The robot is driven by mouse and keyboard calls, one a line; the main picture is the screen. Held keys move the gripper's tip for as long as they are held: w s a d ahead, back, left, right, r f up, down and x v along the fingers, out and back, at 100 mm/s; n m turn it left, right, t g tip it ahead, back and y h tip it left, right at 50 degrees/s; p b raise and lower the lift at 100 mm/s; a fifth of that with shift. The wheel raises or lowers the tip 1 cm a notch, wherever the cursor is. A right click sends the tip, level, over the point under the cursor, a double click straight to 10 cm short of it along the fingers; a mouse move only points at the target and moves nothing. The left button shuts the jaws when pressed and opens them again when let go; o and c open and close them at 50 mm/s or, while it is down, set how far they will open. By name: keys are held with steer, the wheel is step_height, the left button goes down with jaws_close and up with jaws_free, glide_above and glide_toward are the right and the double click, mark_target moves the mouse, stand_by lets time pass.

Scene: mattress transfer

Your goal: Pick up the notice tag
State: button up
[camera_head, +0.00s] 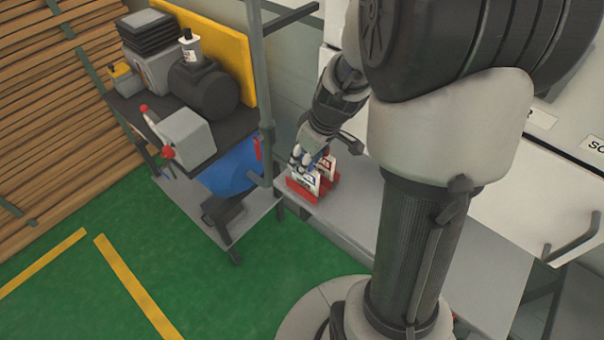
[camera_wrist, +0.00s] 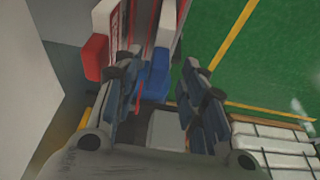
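Small notice tags, white with red and blue print, stand in a red holder (camera_head: 301,191) near the left end of a grey bench. One tag (camera_head: 307,180) shows in front and another (camera_head: 328,171) to its right. My gripper (camera_head: 312,163) is right over the tags, pointing down. In the wrist view, my gripper (camera_wrist: 158,75) is open, its two fingers apart. A white and blue piece (camera_wrist: 158,62) shows between and beyond the fingertips, and a red and white piece (camera_wrist: 98,48) lies left of the left finger. I cannot tell whether either finger touches a tag.
A shelf rack with a black tank (camera_head: 203,90), a grey box (camera_head: 188,137) and a blue drum (camera_head: 228,170) stands left of the bench (camera_head: 350,205), its post close to the holder. White cabinets with handles line the right. Open green floor lies front left.

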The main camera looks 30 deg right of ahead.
mark_target(306, 176)
steer(key=b+x, duration=0.2)
steer(key=x, duration=0.3)
steer(key=shift+w+d+f, duration=0.15)
steer(key=shift+f, duration=0.05)
steer(key=shift+r, duration=0.1)
steer(key=shift+c, duration=0.5)
jaws_close()
